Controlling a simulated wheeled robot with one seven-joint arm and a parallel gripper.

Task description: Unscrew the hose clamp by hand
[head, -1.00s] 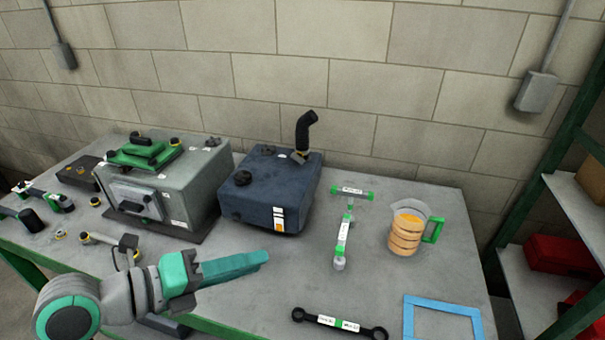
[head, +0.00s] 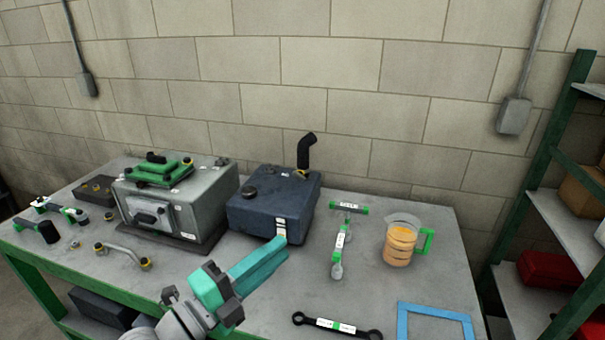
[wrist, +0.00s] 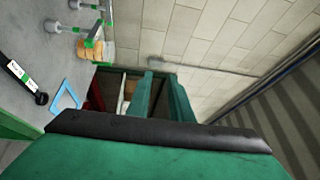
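The hose clamp (head: 300,174) is a small yellowish and dark fitting at the foot of the bent black hose (head: 305,150). It sits on top of the dark blue tank (head: 262,222) on the bench. In the head view it is small, and its details cannot be made out. My gripper (head: 283,244), with teal fingers, is over the bench in front of the tank, apart from the clamp. In the wrist view a gap shows between the fingers (wrist: 161,80), with nothing held there. The clamp does not show in the wrist view.
A grey engine block (head: 170,207) with a green top stands left of the tank. A green-ended tool (head: 340,243), a jug of orange liquid (head: 401,241), a black wrench (head: 338,326) and a blue frame (head: 402,322) lie to the right. Shelving (head: 570,222) stands at far right.

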